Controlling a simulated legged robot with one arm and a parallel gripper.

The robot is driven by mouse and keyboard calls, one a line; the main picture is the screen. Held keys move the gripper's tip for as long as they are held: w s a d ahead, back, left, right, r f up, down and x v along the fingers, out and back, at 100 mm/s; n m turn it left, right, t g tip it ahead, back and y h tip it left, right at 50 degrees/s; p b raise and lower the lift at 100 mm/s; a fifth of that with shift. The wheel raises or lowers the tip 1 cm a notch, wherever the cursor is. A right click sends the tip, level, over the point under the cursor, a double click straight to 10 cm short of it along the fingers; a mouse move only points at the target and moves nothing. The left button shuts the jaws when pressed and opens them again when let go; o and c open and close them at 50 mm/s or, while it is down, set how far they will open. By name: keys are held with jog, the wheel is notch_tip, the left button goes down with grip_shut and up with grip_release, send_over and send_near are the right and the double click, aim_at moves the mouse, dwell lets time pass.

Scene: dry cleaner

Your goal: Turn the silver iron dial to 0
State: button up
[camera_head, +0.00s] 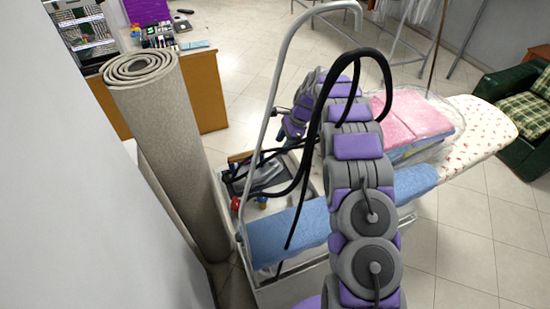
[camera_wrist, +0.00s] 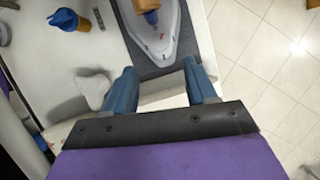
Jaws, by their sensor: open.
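The silver iron (camera_wrist: 172,36) lies on a dark rest pad (camera_wrist: 150,70) at the top of the wrist view, partly cut off by the frame edge. A tan and blue part (camera_wrist: 147,8) stands on it at the top edge; I cannot tell whether it is the dial, and no numbers are readable. My gripper (camera_wrist: 160,68) is open and empty, with its two blue fingers apart just short of the iron's near end. In the head view the iron (camera_head: 262,178) shows on the ironing station, left of my arm, partly behind dark hoses.
In the head view, a rolled carpet (camera_head: 165,150) stands left, and folded pink cloth (camera_head: 412,118) lies on the ironing board (camera_head: 485,123). Black hoses (camera_head: 312,125) loop near my arm.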

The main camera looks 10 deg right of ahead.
aim_at(272, 159)
jog(key=x, duration=0.3)
jog(key=b+x, duration=0.1)
jog(key=x, duration=0.3)
jog(key=shift+a+f, duration=0.1)
jog(key=shift+a, duration=0.45)
jog(key=shift+d+f, duration=0.2)
jog(key=shift+f, duration=0.2)
jog(key=shift+a, duration=0.35)
jog(key=c, duration=0.4)
jog(key=shift+w+d, duration=0.1)
jog(key=shift+d, duration=0.05)
jog(key=c, duration=0.6)
jog(key=shift+c, duration=0.3)
jog(key=shift+r+n, duration=0.1)
jog(key=shift+n, duration=0.2)
